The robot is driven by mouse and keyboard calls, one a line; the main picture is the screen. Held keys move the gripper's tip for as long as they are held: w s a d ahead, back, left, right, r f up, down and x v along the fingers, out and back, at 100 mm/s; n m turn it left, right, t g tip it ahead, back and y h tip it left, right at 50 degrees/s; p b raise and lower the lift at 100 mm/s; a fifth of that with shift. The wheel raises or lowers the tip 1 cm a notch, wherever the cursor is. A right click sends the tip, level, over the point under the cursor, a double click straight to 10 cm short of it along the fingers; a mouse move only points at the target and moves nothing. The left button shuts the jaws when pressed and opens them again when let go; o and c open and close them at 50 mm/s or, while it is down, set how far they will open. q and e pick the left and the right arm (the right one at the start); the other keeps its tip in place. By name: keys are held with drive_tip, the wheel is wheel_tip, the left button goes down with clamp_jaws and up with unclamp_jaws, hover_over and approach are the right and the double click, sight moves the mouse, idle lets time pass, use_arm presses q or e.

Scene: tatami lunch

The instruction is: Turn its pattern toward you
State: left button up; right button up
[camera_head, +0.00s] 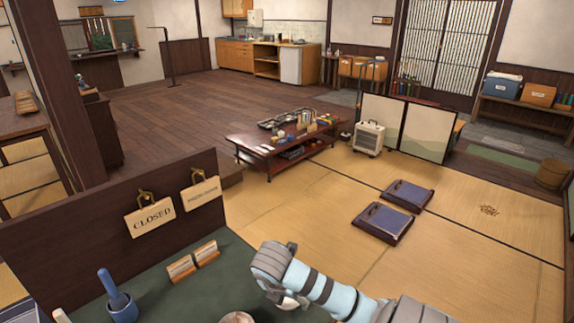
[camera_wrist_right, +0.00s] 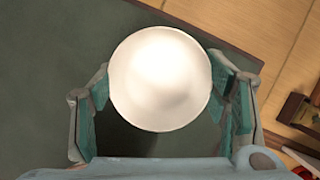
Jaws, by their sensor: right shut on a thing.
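A round white bowl or cup (camera_wrist_right: 160,80) sits between the fingers of my right gripper (camera_wrist_right: 167,92) in the right wrist view. The gripper is shut on it, with a finger at its left and right sides. I look into its pale, plain inside; its outer side and any pattern are hidden. In the head view my right arm comes in from the lower right, over the dark green counter top (camera_head: 215,285); the fingers and the held bowl cannot be made out there. My left gripper is in neither view.
A brownish rounded thing (camera_head: 238,317) is cut off at the bottom edge. A dark panel (camera_head: 75,240) with hanging signs rises behind. Tatami lies beyond.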

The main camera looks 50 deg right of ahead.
drive_tip(key=shift+f, duration=0.2)
drive_tip(key=o, duration=1.2)
drive_tip(key=shift+r, duration=0.1)
wheel_tip(320, 180, up, 5)
drive_tip(key=p, duration=0.4)
